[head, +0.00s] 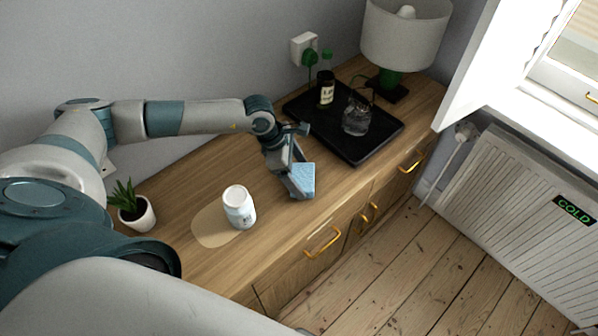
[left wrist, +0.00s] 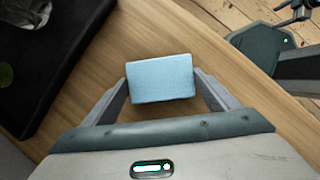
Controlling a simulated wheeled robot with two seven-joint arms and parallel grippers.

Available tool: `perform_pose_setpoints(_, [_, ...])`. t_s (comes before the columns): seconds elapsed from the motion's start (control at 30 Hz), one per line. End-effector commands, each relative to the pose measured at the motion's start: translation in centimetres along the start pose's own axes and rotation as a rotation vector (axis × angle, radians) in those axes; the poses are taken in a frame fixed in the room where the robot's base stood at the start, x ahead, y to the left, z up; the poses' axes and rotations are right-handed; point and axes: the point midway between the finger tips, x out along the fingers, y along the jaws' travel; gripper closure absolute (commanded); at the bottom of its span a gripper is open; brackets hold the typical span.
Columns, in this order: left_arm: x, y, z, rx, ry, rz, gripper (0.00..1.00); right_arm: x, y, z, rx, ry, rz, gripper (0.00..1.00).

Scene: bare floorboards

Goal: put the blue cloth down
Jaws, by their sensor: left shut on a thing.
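The blue cloth (head: 304,181) looks like a small folded, box-shaped pad in the head view. In the left wrist view the cloth (left wrist: 160,78) sits between the two fingers, its flat face towards the camera. My left gripper (head: 301,184) is shut on it, over the front part of the wooden cabinet top (head: 190,180). I cannot tell whether the cloth touches the wood. The fingers of my left gripper (left wrist: 163,92) show at both sides of the cloth. I cannot make out my right gripper.
A white jar (head: 239,208) stands by a pale, roundish patch (head: 208,228). A black tray (head: 368,143) holds a dark bottle (head: 326,88) and a glass jug (head: 357,117). A lamp (head: 405,35) stands behind; a potted plant (head: 137,213) is left.

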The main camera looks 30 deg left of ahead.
Motion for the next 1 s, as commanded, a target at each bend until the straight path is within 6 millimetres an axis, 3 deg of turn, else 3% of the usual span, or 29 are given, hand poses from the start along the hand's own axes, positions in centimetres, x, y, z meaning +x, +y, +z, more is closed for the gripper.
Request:
perform_pose_setpoints(0.17, [0.3,0.0,-0.1,0.0,0.0,0.0,0.4,0.4,0.0,0.1,0.0,0.0,0.0,0.3])
perform_pose_setpoints(0.2, [0.3,0.0,-0.1,0.0,0.0,0.0,0.14,0.3,0.0,0.0,0.0,0.0,0.0,0.3])
perform_pose_setpoints(0.27, [0.2,0.0,-0.1,0.0,0.0,0.0,0.0,0.3,0.0,0.0,0.0,0.0,0.0,0.3])
perform_pose_setpoints(0.73, [0.1,0.1,-0.1,-0.001,0.0,0.001,0.0,-0.4,0.1,0.0,-0.001,-0.001,0.0,0.3])
perform_pose_setpoints(1.0, [-2.6,0.1,-0.6,0.001,-0.001,0.003,0.0,2.2,0.1,0.3,-0.001,-0.001,0.002,0.3])
